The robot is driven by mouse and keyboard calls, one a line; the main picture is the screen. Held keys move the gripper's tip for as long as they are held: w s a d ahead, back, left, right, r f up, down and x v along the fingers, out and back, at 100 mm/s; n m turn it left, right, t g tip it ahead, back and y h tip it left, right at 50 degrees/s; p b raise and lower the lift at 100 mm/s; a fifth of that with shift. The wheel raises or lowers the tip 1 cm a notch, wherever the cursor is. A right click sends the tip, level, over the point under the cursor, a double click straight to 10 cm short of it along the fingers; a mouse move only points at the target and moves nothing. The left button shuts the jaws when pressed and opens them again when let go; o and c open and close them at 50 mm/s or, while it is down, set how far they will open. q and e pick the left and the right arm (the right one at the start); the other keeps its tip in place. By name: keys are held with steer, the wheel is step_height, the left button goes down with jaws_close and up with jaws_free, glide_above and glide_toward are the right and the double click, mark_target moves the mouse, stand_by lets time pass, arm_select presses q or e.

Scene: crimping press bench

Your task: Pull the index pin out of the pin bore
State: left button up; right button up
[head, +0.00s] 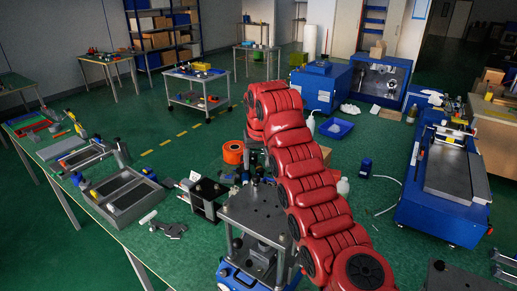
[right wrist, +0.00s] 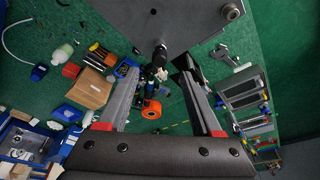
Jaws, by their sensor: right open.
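The press (head: 262,212) with its grey top plate stands on the green bench, left of my red right arm in the head view. In the right wrist view its plate (right wrist: 185,18) fills the top. What looks like the index pin (right wrist: 160,54), with a dark knob, projects from the plate's near edge; its bore is hidden. My right gripper (right wrist: 163,68) is open, with one finger on each side of the knob and visible gaps. In the head view the arm's end bends down behind the press, and the pin cannot be made out. My left gripper is not in view.
An orange spool (head: 233,152) stands behind the press; a black fixture (head: 207,192) is left of it. Grey trays (head: 125,195) lie further left. A cardboard box (right wrist: 91,89) and small bottles lie around the gripper in the wrist view. A blue machine (head: 445,190) stands right.

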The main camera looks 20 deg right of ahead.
mark_target(256, 176)
steer(key=p+x, duration=0.3)
steer(key=x, duration=0.3)
steer(key=shift+w+d+f, duration=0.1)
steer(key=shift+d+f, duration=0.05)
steer(key=shift+f, duration=0.25)
steer(key=shift+f, duration=0.1)
steer(key=c, duration=0.4)
jaws_close()
